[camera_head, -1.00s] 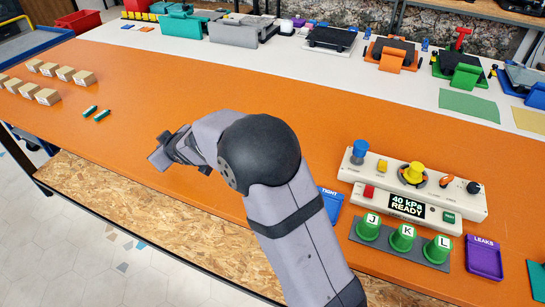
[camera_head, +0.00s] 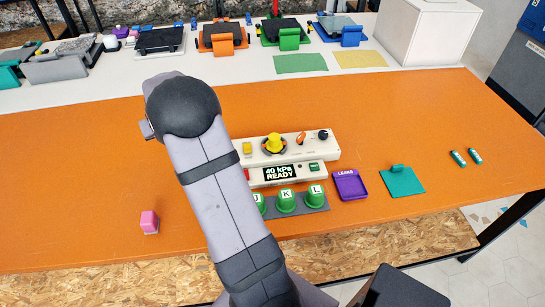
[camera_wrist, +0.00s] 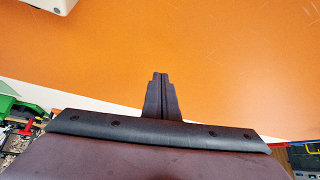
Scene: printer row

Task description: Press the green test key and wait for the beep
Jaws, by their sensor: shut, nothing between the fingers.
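The white tester (camera_head: 325,147) stands on the orange bench, with its left end hidden behind my arm. Its small green key (camera_head: 314,167) is right of the display (camera_head: 282,173), which reads "40 kPa READY". The green cups K (camera_head: 287,201) and L (camera_head: 316,197) stand in front, with J partly hidden. In the head view my gripper is almost wholly hidden behind my arm, left of the tester and apart from the key. In the wrist view my gripper (camera_wrist: 161,75) has its fingers together, empty, over bare orange bench. The key does not show there.
A purple "LEAKS" tray (camera_head: 350,186) and a teal plate (camera_head: 402,182) lie right of the tester. A pink block (camera_head: 150,222) is left of my arm. Coloured fixtures line the white back strip. A white box (camera_head: 428,30) stands back right.

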